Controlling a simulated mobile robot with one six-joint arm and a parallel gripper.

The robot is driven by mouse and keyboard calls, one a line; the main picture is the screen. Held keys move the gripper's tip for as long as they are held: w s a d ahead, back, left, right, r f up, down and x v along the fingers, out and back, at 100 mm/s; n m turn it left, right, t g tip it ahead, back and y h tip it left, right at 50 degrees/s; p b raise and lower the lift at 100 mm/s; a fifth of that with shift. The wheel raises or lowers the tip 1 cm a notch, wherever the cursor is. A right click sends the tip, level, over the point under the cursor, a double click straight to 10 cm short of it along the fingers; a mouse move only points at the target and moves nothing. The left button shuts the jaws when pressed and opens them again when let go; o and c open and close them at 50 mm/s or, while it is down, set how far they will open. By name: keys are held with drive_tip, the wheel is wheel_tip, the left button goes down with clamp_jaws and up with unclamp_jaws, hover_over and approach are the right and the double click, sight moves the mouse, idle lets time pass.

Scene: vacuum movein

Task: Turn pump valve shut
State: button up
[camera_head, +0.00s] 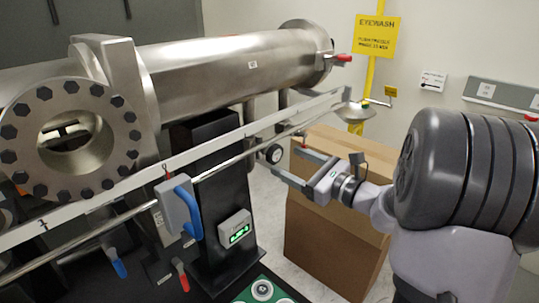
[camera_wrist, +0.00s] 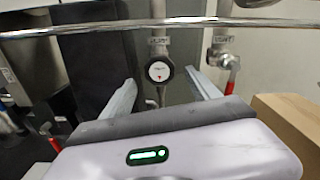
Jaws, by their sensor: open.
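My gripper (camera_head: 286,160) is open and empty, reaching left toward the pipework beside the black pump stand. In the wrist view, its two fingers (camera_wrist: 161,82) point forward with a small round dial (camera_wrist: 159,69) in the gap between them; I cannot tell how far beyond the tips it is. A valve with a red handle (camera_wrist: 232,66) hangs on a vertical pipe just right of the dial, near the right finger. The dial also shows in the head view (camera_head: 274,154).
A thin horizontal rail (camera_wrist: 90,28) crosses above the fingers. A large steel chamber (camera_head: 225,68) fills the upper left. A cardboard box (camera_head: 325,238) stands below my arm. Blue (camera_head: 118,263) and red (camera_head: 182,276) levers sit lower left. A yellow eyewash post (camera_head: 370,75) stands behind.

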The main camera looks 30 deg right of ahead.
sight(277, 156)
drive_tip(key=x, duration=0.6)
drive_tip(key=shift+w+a, duration=0.1)
drive_tip(key=shift+w, duration=0.15)
drive_tip(key=shift+c, duration=0.2)
drive_tip(key=c, duration=1.3)
